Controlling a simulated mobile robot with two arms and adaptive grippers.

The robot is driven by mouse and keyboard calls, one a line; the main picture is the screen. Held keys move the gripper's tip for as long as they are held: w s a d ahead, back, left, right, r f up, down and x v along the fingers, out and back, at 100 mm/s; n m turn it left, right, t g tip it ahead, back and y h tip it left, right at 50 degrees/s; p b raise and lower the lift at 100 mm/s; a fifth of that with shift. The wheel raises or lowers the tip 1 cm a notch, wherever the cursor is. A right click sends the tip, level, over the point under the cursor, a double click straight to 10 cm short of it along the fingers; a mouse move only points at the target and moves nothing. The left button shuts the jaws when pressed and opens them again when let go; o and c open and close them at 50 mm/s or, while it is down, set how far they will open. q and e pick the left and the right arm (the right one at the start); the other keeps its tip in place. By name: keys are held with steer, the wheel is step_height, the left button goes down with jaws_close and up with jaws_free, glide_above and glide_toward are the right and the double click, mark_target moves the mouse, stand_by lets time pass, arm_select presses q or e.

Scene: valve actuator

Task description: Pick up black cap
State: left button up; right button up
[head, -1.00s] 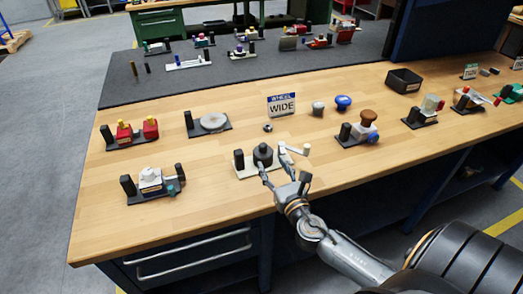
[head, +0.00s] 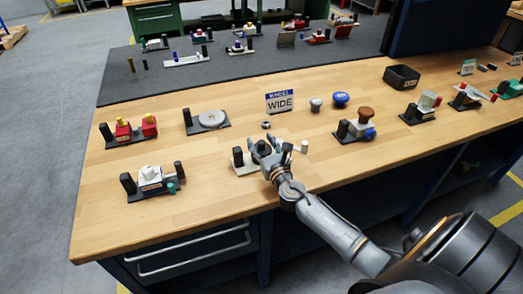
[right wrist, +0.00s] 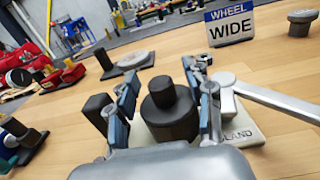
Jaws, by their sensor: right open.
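The black cap (right wrist: 168,112), a dark stepped cylinder, stands upright on a pale base plate (right wrist: 238,132) whose visible lettering ends in "LAND". My right gripper (right wrist: 165,95) is open, with one finger on each side of the cap; a gap shows on both sides in the right wrist view. In the head view my right gripper (head: 264,145) is over the plate and largely hides the cap. My left gripper is not in view.
A black post (right wrist: 97,112) stands left of the cap, close to the left finger. A light lever arm (right wrist: 275,100) extends right from the plate. Behind are a small dark ring (head: 266,125) and a "WHEEL WIDE" sign (head: 280,102). Bare wood lies left of the plate.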

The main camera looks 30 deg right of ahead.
mark_target(262, 143)
steer(key=shift+c, duration=0.4)
jaws_close()
steer(key=shift+r, duration=0.1)
steer(key=shift+r, duration=0.3)
steer(key=r, duration=0.1)
steer(key=r+p, duration=0.2)
steer(key=shift+s+r, duration=0.15)
steer(key=shift+s, duration=0.15)
steer(key=s+a+r, duration=0.2)
steer(key=s+r, duration=0.7)
steer(key=s, duration=0.4)
steer(key=shift+s+a, duration=0.15)
steer(key=shift+a, duration=0.25)
